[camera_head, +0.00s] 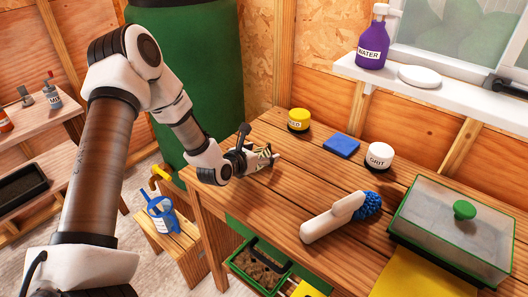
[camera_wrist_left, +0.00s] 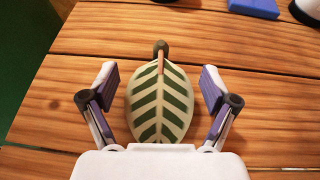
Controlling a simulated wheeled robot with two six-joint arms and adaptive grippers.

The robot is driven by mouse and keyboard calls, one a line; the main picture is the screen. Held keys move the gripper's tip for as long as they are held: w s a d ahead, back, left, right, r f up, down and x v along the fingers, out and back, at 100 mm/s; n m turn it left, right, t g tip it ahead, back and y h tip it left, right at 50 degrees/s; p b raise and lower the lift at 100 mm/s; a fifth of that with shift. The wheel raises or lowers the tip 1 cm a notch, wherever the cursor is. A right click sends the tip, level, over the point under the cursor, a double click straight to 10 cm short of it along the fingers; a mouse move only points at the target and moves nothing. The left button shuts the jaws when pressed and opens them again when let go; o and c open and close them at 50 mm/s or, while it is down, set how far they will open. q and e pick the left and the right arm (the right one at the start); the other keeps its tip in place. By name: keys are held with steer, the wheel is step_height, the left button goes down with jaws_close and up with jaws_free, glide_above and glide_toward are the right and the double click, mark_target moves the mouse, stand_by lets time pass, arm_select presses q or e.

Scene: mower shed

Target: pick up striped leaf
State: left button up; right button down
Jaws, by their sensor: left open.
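The striped leaf (camera_wrist_left: 160,103) is cream with dark green stripes and a brown stem, and it lies on the wooden bench in the left wrist view. In the head view the leaf (camera_head: 264,155) shows in part near the bench's left side, partly hidden by the gripper. My left gripper (camera_wrist_left: 160,85) is open, with one finger on each side of the leaf and a gap to it on both sides. The left gripper also shows in the head view (camera_head: 262,157), low over the bench. My right gripper is not in view.
A purple water bottle (camera_head: 374,40) stands on the shelf. Bare bench lies right of the leaf.

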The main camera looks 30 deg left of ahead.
arm_select(q)
steer(key=shift+x, duration=1.05)
steer(key=shift+s+r, duration=0.15)
steer(key=shift+s, duration=0.1)
steer(key=shift+c, duration=1.1)
steer(key=c, duration=0.5)
steer(key=shift+c, duration=0.2)
